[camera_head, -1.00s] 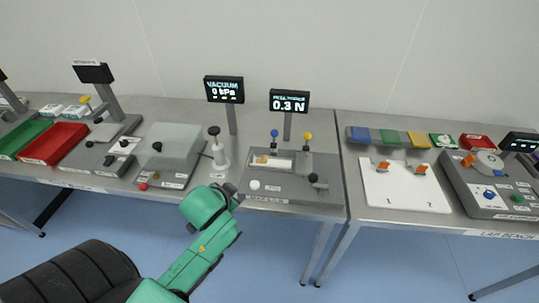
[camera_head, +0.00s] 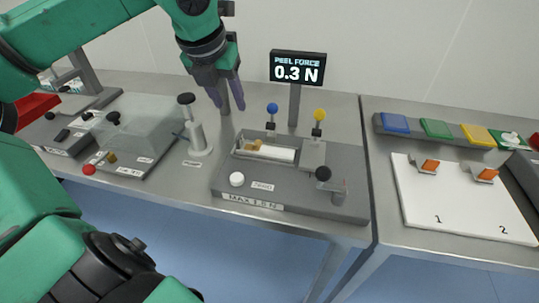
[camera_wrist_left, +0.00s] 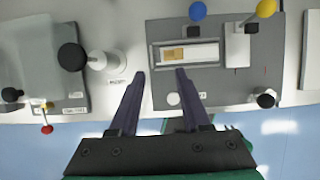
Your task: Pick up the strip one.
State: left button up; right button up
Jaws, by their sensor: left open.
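My left gripper (camera_head: 229,105) is open and empty, raised with its purple fingers pointing down, at the back left of the grey peel tester (camera_head: 225,187). The wrist view shows the open fingers (camera_wrist_left: 160,74) apart, with the tester ahead and to the right. A white strip (camera_head: 270,152) with a tan piece (camera_head: 252,145) at its left end lies in the tester's tray; it also shows in the wrist view (camera_wrist_left: 203,52). No label names it as strip one. A white board (camera_head: 440,205) at the right bears numbers 1 and 2 and two orange-tipped clips (camera_head: 430,165). My right gripper is not in view.
Blue (camera_head: 272,108) and yellow (camera_head: 319,115) knobs and a force display (camera_head: 298,68) stand up at the tester. A black-knobbed post (camera_head: 197,138) stands left of it. A clear-covered box (camera_head: 150,128) is further left. A gap separates the two tables.

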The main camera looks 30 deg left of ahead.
pick_arm(q)
jog(key=p, duration=0.2)
send_near(239, 135)
jog(key=f, duration=0.2)
jog(key=x, duration=0.4)
jog(key=p+x, duration=0.1)
jog(key=x, duration=0.3)
jog(key=shift+w+a, duration=0.15)
jog(key=shift+w, duration=0.15)
grip_shut()
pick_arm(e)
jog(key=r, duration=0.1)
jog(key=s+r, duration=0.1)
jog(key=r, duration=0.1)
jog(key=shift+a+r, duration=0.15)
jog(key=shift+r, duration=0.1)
